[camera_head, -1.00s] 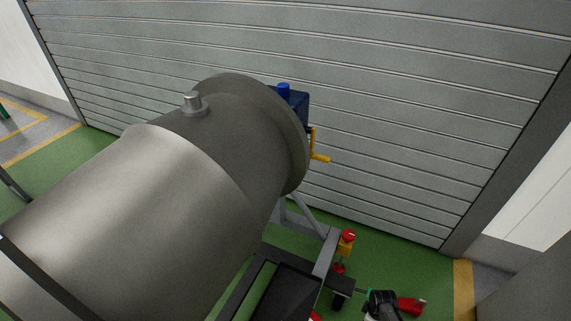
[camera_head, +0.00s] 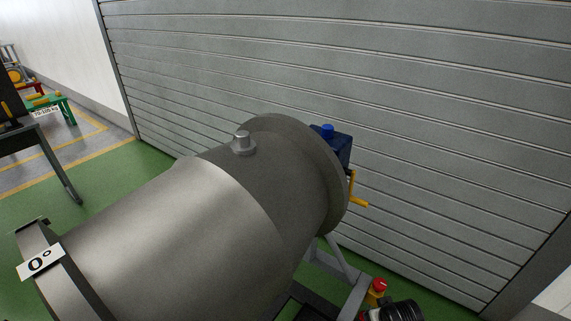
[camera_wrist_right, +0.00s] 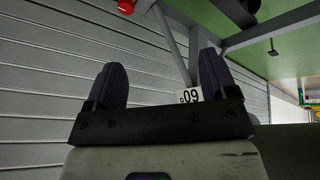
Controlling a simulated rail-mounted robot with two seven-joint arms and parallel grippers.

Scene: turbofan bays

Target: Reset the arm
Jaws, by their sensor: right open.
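My right gripper (camera_wrist_right: 161,88) is open and empty in the right wrist view, its two dark fingers spread apart. Behind its fingers are grey stand struts and a white label (camera_wrist_right: 189,95) that appears upside down. The grey turbofan casing (camera_head: 170,235) fills the lower middle of the head view. My left gripper is not in view.
A blue box (camera_head: 340,152) with a yellow crank (camera_head: 356,190) sits at the casing's far end. A red button (camera_head: 379,285) is low on the stand. A grey shutter wall (camera_head: 420,110) stands behind.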

